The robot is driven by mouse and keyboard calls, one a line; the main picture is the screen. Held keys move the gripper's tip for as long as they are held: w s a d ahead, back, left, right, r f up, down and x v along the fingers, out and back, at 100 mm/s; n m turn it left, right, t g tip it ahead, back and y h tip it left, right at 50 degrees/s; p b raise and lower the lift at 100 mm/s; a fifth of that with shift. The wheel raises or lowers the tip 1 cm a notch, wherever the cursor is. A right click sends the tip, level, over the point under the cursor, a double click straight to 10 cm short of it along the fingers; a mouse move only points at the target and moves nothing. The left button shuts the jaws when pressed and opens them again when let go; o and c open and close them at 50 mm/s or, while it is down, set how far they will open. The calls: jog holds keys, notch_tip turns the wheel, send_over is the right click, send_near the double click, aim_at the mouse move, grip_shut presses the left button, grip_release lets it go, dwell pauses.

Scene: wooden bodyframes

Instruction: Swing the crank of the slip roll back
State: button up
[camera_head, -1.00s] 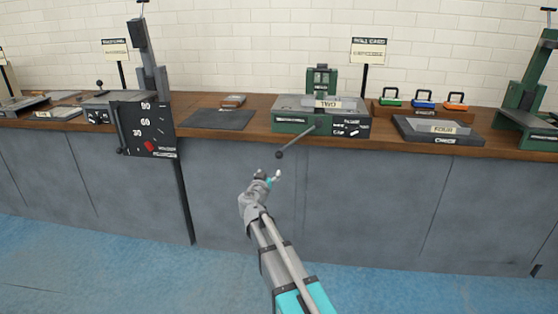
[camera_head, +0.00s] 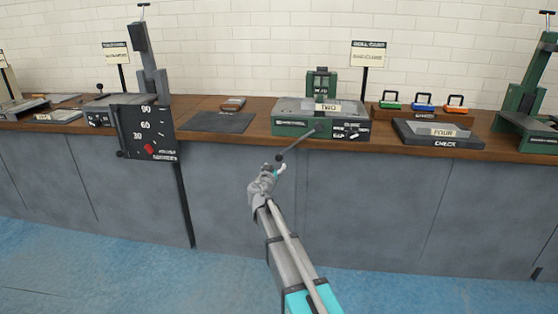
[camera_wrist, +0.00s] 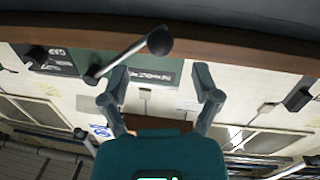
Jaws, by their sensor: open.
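The crank (camera_head: 298,144) is a grey rod with a dark ball knob. It sticks out from the front of a green-and-grey machine (camera_head: 290,128) with a "TWO" plate, in the middle of the bench, and slants down to the left. My gripper (camera_head: 275,169) is at the knob end, in front of the bench; the gap between them is hard to judge. In the wrist view, my gripper (camera_wrist: 160,76) has its two fingers apart with nothing between them. The crank's knob (camera_wrist: 160,40) shows just past the fingertips, its rod (camera_wrist: 125,60) running to the left.
A black panel (camera_head: 146,133) marked 90, 60, 30 hangs at the left, with a lever beside it. The floor (camera_head: 130,270) before the bench is clear.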

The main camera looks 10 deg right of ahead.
aim_at(278, 161)
jog(key=x, duration=0.6)
jog(key=shift+w, duration=0.2)
grip_shut()
